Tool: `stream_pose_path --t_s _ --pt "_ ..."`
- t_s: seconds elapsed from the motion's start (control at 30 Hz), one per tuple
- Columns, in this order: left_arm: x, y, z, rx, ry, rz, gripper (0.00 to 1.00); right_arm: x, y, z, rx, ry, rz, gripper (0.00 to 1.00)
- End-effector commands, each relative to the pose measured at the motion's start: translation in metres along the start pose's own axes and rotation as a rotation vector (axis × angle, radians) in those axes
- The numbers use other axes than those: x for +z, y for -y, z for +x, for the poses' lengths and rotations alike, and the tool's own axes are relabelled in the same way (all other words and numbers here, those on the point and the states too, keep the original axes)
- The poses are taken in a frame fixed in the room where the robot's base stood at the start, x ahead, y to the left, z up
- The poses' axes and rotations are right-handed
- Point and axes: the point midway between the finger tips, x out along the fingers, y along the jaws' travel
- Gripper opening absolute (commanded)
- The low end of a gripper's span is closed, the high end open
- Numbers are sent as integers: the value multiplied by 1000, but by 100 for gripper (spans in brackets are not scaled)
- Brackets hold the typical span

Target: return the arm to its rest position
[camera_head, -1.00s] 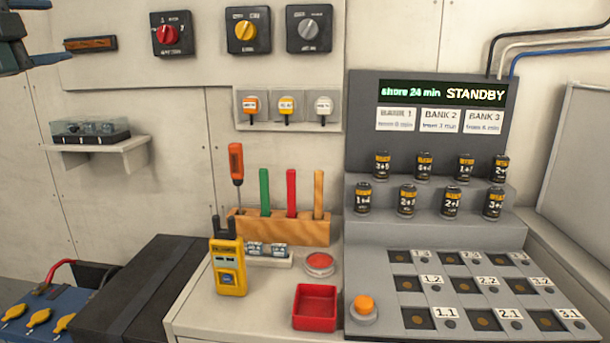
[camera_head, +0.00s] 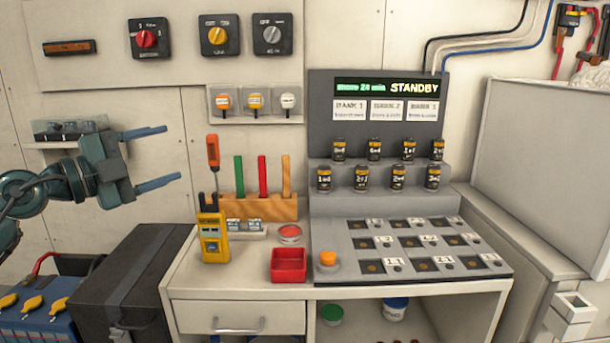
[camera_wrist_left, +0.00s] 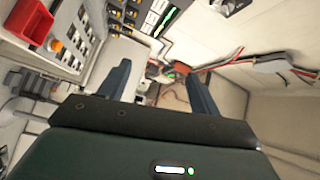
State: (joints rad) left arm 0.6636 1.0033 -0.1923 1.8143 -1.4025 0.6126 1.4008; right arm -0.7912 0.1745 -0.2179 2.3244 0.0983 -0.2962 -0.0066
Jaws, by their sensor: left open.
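My left gripper (camera_head: 155,160) comes in from the left in the head view, in front of the wall and the small shelf. Its two blue fingers are spread wide apart with nothing between them. The same open gripper (camera_wrist_left: 160,88) shows from behind in the left wrist view, its fingers apart and empty. It is clear of the bench and partly hides the clear-lidded case (camera_head: 70,127) on the shelf. My right gripper is not in view.
A bench below holds a yellow handheld meter (camera_head: 212,236), a red tray (camera_head: 288,266), a wooden tool block (camera_head: 258,207) and a grey console (camera_head: 400,225). A black box (camera_head: 125,285) and a blue battery (camera_head: 40,310) stand lower left. Space around the gripper's fingertips looks free.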

Motion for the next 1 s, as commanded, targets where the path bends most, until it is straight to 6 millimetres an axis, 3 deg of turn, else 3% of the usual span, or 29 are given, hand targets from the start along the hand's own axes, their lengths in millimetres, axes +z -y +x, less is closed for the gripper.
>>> stream_pose_path --t_s 0.03,0.2,0.37,0.5,0.7,1.0 --pt "-15 -42 12 -4 -73 -78 64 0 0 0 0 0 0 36" --pt "-59 -138 19 -113 -194 -348 64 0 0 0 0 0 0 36" --pt "-83 -214 2 -219 -130 -643 64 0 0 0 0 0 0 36" --pt "-97 -281 -25 -265 39 -901 64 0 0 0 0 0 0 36" --pt "-119 -356 -66 -233 287 -1164 64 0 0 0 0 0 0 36" --pt "-161 -423 -113 -121 528 -1405 64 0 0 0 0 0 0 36"
